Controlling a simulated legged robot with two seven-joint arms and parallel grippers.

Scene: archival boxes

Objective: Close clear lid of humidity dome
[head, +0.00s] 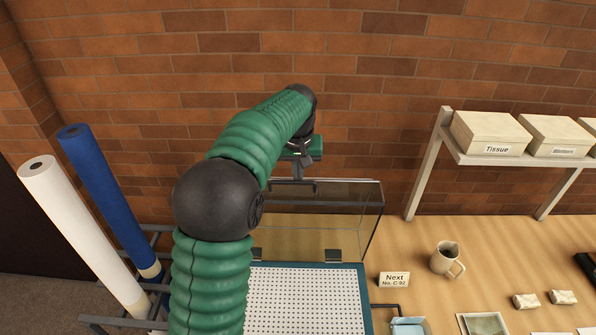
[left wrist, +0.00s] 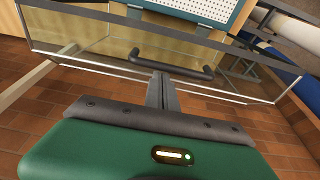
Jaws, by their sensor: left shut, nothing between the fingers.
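The clear lid (head: 345,215) of the humidity dome stands raised behind the perforated white tray (head: 305,300) with its teal frame. Two dark hinges join them at the tray's back edge. In the left wrist view the clear lid (left wrist: 85,55) spans the picture, with a dark bar handle (left wrist: 172,62) near its edge. My left gripper (head: 298,178) reaches over to the lid's top far edge. Its fingers (left wrist: 163,90) are shut and empty, close to the handle; I cannot tell whether they touch. My left arm hides part of the lid and tray. My right gripper is out of view.
A brick wall stands close behind the lid. Blue (head: 105,195) and white (head: 80,230) rolls lean at the left. On the wooden table (head: 415,245) at right are a mug (head: 446,259), a sign (head: 394,280) and a shelf (head: 480,158) with boxes.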

